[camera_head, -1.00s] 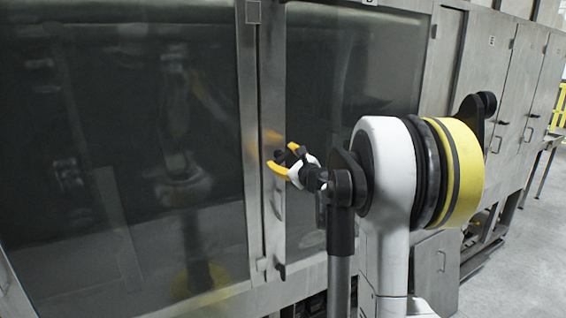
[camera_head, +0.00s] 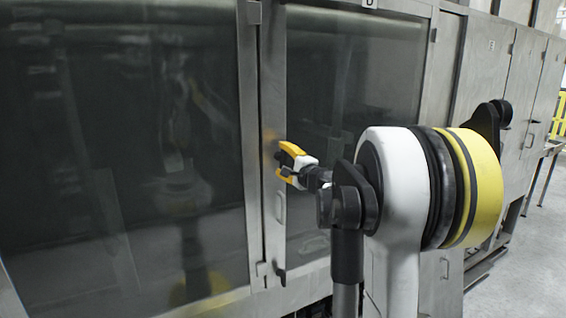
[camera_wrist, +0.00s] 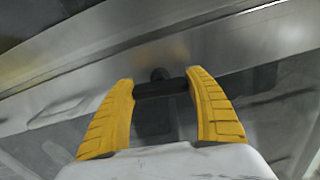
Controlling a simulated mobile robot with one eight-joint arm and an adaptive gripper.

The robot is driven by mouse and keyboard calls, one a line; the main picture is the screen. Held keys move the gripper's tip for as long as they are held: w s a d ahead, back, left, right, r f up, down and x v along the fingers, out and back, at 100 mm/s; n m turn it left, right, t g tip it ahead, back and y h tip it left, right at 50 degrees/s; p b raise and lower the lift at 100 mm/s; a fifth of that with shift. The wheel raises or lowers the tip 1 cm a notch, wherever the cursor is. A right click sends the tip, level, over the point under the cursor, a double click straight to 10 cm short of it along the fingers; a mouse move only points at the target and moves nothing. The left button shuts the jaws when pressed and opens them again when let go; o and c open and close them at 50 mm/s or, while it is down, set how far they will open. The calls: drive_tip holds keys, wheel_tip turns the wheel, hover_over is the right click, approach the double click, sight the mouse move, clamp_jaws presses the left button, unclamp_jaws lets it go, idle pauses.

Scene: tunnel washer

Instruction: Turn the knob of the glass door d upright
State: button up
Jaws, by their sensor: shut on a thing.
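The glass door d (camera_head: 352,75) is the framed dark pane right of the middle post, with a D label at its top. My gripper (camera_head: 283,161) is at its left frame, about halfway up. In the wrist view, the two yellow fingers of my gripper (camera_wrist: 161,88) are shut on a black knob (camera_wrist: 160,88). The knob's bar spans the gap from finger to finger, with a round dark part against the metal frame behind it. In the head view my fingers mostly hide the knob, so its angle on the door is hard to tell there.
A larger glass pane (camera_head: 130,150) lies left of the post. A metal handle (camera_head: 280,207) and a dark lower latch (camera_head: 280,276) sit below my gripper on the frame. Steel cabinet doors (camera_head: 485,80) continue to the right. Open floor (camera_head: 530,270) shows at far right.

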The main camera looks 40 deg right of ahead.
drive_tip(key=shift+n, duration=0.6)
drive_tip(key=o, duration=1.2)
drive_tip(key=shift+c, duration=0.2)
drive_tip(key=v, duration=1.2)
